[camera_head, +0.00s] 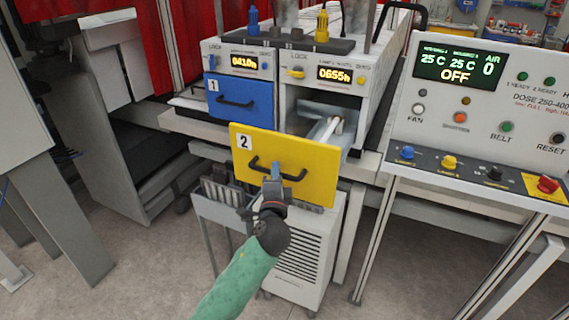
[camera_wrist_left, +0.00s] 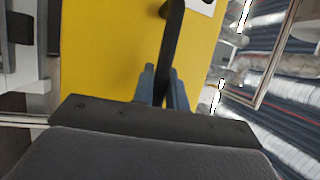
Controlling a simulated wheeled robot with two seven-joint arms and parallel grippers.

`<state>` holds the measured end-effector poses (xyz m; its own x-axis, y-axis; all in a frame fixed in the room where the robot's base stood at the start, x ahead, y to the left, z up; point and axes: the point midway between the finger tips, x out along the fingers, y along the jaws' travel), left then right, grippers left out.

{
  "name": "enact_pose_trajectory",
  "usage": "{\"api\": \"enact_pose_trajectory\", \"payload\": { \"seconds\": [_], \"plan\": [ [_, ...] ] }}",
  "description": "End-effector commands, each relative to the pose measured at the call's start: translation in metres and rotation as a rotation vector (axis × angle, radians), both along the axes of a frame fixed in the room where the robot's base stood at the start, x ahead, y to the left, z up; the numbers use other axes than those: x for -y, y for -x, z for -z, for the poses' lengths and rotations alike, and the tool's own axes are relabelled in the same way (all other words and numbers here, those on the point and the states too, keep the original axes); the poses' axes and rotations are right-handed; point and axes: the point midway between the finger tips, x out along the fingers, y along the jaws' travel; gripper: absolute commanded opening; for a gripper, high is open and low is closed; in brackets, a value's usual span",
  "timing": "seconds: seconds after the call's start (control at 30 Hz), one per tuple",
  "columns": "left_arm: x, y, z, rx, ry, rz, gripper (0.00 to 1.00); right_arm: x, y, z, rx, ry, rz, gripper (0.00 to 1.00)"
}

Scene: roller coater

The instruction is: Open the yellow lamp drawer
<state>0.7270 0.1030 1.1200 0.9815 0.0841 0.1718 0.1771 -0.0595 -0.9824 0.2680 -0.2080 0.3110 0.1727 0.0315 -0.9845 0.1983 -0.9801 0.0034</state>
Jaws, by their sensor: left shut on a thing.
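The yellow lamp drawer (camera_head: 310,158), marked 2, is pulled well out of its housing, and its yellow front stands forward of the machine. Its inside and a white lamp tube (camera_head: 325,131) show behind the front. My left gripper (camera_head: 276,172) is shut on the black drawer handle (camera_head: 262,164), near the handle's middle. In the left wrist view, the two blue-grey fingers (camera_wrist_left: 162,85) sit on both sides of the dark handle bar (camera_wrist_left: 172,45), with the yellow front (camera_wrist_left: 110,50) behind. My right gripper is in neither view.
The blue drawer (camera_head: 240,97), marked 1, is closed to the left. A control panel (camera_head: 470,110) on a stand is at the right. A white slatted unit (camera_head: 303,255) stands below the yellow front. Bare floor (camera_head: 150,270) lies at the lower left.

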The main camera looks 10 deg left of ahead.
Motion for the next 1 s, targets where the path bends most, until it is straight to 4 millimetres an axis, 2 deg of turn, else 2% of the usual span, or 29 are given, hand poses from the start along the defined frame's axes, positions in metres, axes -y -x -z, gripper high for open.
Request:
{"api": "enact_pose_trajectory", "payload": {
  "seconds": [0.1,0.33,0.53,0.87,0.9,1.0],
  "plan": [
    [-0.007,0.023,0.002,-0.003,0.001,0.001,0.0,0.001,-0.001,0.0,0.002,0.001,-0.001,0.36],
    [-0.015,0.049,0.001,-0.002,0.0,0.001,0.0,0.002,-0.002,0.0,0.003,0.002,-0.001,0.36],
    [-0.018,0.057,0.001,-0.001,0.0,0.001,0.0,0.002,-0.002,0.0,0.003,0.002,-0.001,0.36],
    [-0.018,0.057,0.001,-0.001,0.0,0.001,0.0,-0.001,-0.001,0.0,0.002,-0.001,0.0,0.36],
    [-0.018,0.057,0.001,-0.001,0.0,0.0,0.16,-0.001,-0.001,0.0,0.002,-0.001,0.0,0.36],
    [-0.018,0.057,0.001,-0.001,0.0,0.0,0.36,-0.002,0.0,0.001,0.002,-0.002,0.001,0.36]
  ]
}}
